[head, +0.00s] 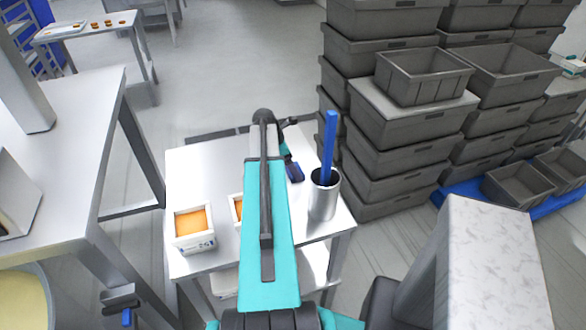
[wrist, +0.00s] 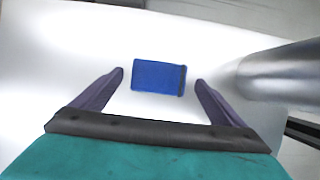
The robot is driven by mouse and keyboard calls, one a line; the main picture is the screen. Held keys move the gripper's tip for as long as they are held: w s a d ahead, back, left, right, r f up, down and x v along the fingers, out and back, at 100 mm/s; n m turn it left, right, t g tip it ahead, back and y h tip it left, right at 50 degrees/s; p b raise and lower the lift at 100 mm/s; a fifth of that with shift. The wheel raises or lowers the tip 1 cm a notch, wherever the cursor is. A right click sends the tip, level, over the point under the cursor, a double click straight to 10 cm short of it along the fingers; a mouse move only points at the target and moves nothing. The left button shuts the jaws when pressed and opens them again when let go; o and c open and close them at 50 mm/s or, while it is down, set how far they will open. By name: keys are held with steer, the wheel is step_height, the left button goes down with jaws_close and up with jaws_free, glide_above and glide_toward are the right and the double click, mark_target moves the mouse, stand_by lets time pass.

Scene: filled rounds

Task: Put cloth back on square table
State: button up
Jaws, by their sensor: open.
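A small blue block-like piece, which looks like the folded cloth (wrist: 159,77), shows in the wrist view against the pale tabletop. My gripper (wrist: 160,79) is open, with one dark purple finger on each side of the cloth and a gap at both sides. The fingers do not touch it. The square table (head: 205,165) has a light metal top and stands in the middle of the head view. My teal arm hides part of this table.
A metal cup (head: 323,203) holding a blue stick stands close right of the cloth. A white box with orange contents (head: 191,228) is at the table's left front, with another partly behind my arm. Stacked grey crates (head: 405,140) rise behind on the right.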

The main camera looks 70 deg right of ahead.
steer(key=b+v, duration=0.2)
steer(key=v, duration=0.8)
steer(key=shift+b, duration=0.4)
stand_by(0.5)
